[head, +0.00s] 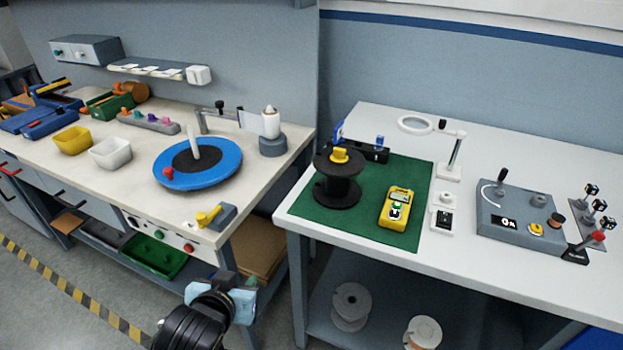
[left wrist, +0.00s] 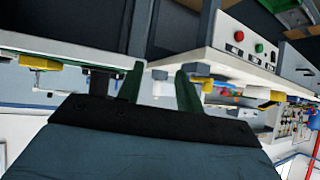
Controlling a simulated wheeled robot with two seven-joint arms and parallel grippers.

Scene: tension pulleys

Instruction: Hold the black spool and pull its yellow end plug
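The black spool (head: 338,190) stands upright on a green mat (head: 305,205) at the left of the right-hand bench. Its yellow end plug (head: 340,155) sits in the top of the spool. My left gripper (head: 232,284) is low in front of the gap between the two benches, below bench-top height and well apart from the spool. In the left wrist view its two fingers (left wrist: 160,72) stand apart with nothing between them. I cannot make out the spool surely in that view. My right gripper is in neither view.
A yellow meter (head: 397,208) lies right of the spool. A black block (head: 370,153) is close behind it, and a magnifier stand (head: 452,160) is further right. The left bench's front corner carries a yellow-handled grey fixture (head: 215,216). White reels (head: 351,305) lie on the lower shelf.

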